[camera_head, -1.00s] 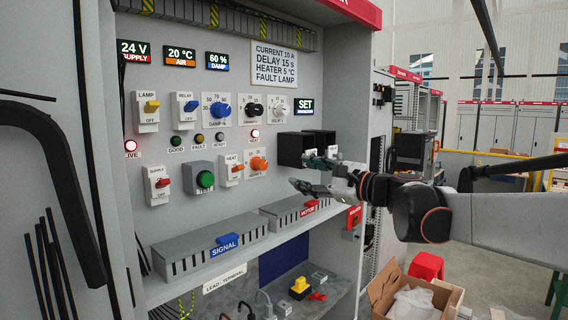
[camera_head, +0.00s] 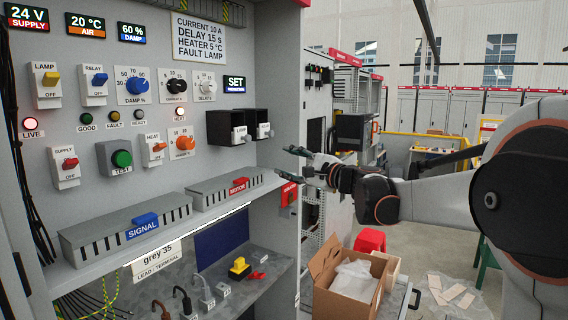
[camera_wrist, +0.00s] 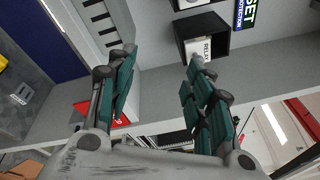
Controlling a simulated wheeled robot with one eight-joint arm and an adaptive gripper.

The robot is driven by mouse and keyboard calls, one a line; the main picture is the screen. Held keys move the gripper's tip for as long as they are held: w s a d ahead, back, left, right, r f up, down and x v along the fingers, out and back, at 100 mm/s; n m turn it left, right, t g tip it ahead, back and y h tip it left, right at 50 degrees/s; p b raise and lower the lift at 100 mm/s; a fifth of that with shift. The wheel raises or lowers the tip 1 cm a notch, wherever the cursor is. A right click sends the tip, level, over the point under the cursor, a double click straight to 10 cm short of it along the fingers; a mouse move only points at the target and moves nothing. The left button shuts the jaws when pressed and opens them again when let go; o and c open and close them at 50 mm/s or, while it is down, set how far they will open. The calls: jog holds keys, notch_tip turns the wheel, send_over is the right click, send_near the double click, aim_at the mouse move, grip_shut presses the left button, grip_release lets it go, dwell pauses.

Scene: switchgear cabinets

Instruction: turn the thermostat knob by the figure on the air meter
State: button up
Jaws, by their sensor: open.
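The air meter (camera_head: 87,24) at the top left of the panel reads 20 °C, with AIR under it. The orange thermostat knob (camera_head: 184,143) sits on a white dial plate in the lower row, right of the red heat switch (camera_head: 157,148); its pointer setting is too small to read. A sign (camera_head: 199,37) reads current 10 A, delay 15 s, heater 5 °C, fault lamp. My gripper (camera_head: 298,158) is well right of the knob, in front of the cabinet's right side. In the wrist view my gripper (camera_wrist: 158,82) has its green-padded fingers apart with nothing between them.
Two black boxes (camera_head: 222,127) with labelled fronts stick out between the knob and my gripper. Grey ducts with signal (camera_head: 145,220) and motor (camera_head: 239,186) tags line the shelf below. An open cardboard box (camera_head: 320,290) stands at the lower right.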

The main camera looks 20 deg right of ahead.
jog(key=shift+w+d+f+t+h, duration=0.1)
jog(key=shift+d+f+h, duration=0.1)
jog(key=shift+d, duration=0.4)
jog(key=shift+w+d+f+t+h, duration=0.15)
jog(key=shift+d+f, duration=0.1)
jog(key=shift+d, duration=0.35)
jog(key=shift+w+d+f+t+h, duration=0.1)
jog(key=shift+d+f, duration=0.1)
jog(key=shift+d, duration=0.4)
